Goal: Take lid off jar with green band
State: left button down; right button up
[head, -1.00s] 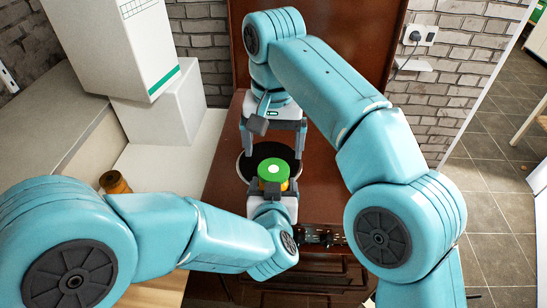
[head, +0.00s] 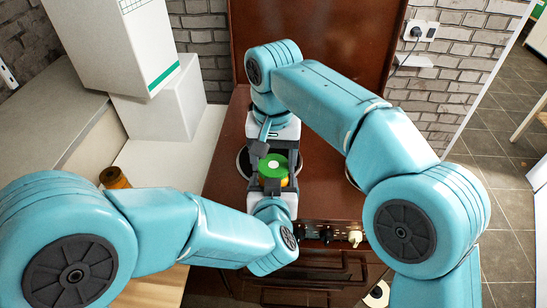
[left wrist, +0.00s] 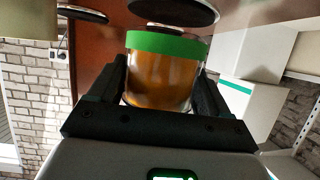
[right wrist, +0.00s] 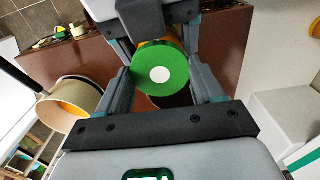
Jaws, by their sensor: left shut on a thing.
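The jar (head: 284,181) has amber contents and a green lid (head: 273,165) with a white dot on top. In the left wrist view the jar (left wrist: 160,84) stands between my left fingers, with the green band (left wrist: 168,46) at its top. My left gripper (head: 272,190) is shut on the jar's body and holds it upright. My right gripper (right wrist: 162,72) comes from the far side and is open. In the right wrist view the lid (right wrist: 165,66) lies between its fingers, with small gaps showing. In the head view the right fingers partly hide the lid's surroundings.
A brown cabinet top (head: 225,175) with dark round plates lies below. White boxes (head: 170,100) and another amber jar (head: 114,178) stand at the left. Control knobs (head: 326,236) show at the front. A cream pot (right wrist: 70,104) shows in the right wrist view.

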jog(key=n, duration=0.6)
jog(key=shift+r, duration=0.25)
dwell(0.5)
jog(key=shift+r, duration=0.9)
